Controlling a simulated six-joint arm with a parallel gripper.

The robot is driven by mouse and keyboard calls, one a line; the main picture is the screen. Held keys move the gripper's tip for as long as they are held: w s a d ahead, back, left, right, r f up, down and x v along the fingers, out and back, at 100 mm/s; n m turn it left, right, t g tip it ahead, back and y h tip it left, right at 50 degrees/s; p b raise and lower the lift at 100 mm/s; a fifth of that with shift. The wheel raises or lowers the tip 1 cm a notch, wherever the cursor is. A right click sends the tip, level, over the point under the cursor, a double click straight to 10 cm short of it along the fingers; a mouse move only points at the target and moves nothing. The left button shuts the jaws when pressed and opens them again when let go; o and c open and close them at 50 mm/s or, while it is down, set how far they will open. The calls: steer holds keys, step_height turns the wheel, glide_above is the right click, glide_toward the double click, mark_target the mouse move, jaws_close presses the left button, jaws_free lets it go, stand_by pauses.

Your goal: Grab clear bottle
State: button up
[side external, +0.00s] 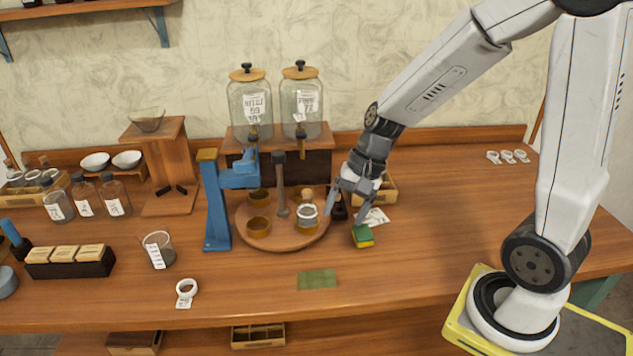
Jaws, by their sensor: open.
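Several small labelled bottles stand at the left of the table. The leftmost, a clear bottle (57,203), looks greyish and has a white label and dark stopper. A middle bottle (86,198) and a right bottle (115,197) look more reddish-brown, though wood may show through their glass. My gripper (348,214) is open, pointing down beside the right edge of the round wooden tray, far to the right of these bottles. A dark object (340,208) is partly hidden behind its fingers; I cannot tell whether they touch.
A blue stand (216,205) and the round tray (262,241) with several small jars lie between my gripper and the bottles. Two glass dispensers (249,105) stand behind. A green-yellow sponge (362,236) lies just below my gripper. The table's right side is mostly clear.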

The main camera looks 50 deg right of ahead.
steer(key=w+d+m+t+y, duration=0.35)
steer(key=w+m, duration=0.35)
steer(key=m, duration=0.3)
steer(key=r+m+t, duration=0.2)
steer(key=m+t, duration=0.4)
steer(key=m, duration=0.2)
glide_above(311, 199)
steer(key=s+d, duration=0.3)
steer(key=d, duration=0.1)
steer(key=shift+h, duration=0.25)
steer(key=shift+w+a+f, duration=0.3)
steer(key=shift+a+f, duration=0.05)
steer(key=shift+f, duration=1.7)
steer(key=shift+w+a+f, duration=0.3)
steer(key=shift+a+f, duration=0.05)
steer(key=shift+f, duration=1.7)
steer(key=shift+w+a+f, duration=0.3)
steer(key=shift+a+f, duration=0.05)
steer(key=shift+f, duration=1.7)
steer(key=shift+w, duration=0.1)
steer(key=shift+x, duration=2.5)
steer(key=shift+a, duration=0.15)
jaws_close()
